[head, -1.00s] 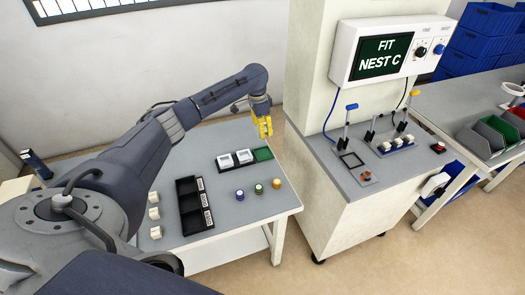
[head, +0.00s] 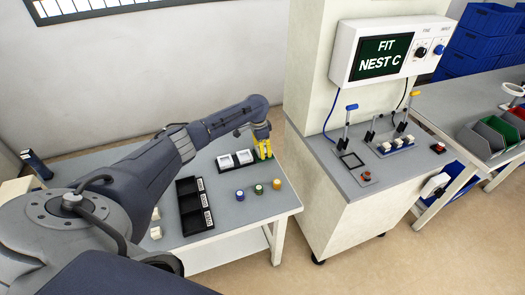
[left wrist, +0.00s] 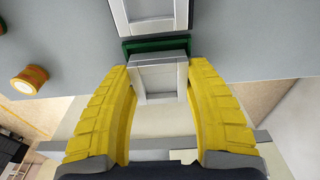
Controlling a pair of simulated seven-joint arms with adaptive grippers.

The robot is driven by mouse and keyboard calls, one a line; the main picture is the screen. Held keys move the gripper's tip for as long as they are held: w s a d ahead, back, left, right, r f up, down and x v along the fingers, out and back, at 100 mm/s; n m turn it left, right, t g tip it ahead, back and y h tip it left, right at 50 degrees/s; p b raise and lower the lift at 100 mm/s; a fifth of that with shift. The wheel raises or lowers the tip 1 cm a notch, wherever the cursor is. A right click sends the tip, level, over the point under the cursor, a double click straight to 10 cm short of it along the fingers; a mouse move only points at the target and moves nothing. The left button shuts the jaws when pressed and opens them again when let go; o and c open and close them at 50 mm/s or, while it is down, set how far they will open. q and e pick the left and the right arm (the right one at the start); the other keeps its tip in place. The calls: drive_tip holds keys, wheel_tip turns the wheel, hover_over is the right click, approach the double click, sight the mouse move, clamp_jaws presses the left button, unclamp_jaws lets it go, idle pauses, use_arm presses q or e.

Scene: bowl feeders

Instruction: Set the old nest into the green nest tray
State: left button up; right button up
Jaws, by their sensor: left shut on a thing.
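My left gripper (head: 263,155) has yellow fingers and is down at the green nest tray (left wrist: 128,47), at the right end of the row of nests. In the left wrist view its fingers (left wrist: 160,88) are shut on the old nest (left wrist: 158,82), a pale grey square block. The green tray's edge shows just beyond the nest. The gripper hides most of the tray in the head view, and I cannot tell whether the nest touches its floor. My right gripper is in neither view.
Two white nests (head: 225,161) (head: 244,157) sit left of the green tray. A black three-compartment tray (head: 193,205) and blue (head: 239,195), green (head: 258,189) and orange (head: 277,184) cylinders stand nearer. The console screen (head: 381,56) reads "FIT NEST C".

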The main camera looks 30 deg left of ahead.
use_arm(q)
drive_tip(key=shift+f, duration=0.35)
drive_tip(key=o, duration=1.2)
drive_tip(key=shift+f, duration=0.15)
drive_tip(key=r, duration=0.8)
drive_tip(key=s+r, duration=0.1)
drive_tip(key=r, duration=0.3)
drive_tip(key=shift+a+r, duration=0.15)
drive_tip(key=shift+a, duration=0.25)
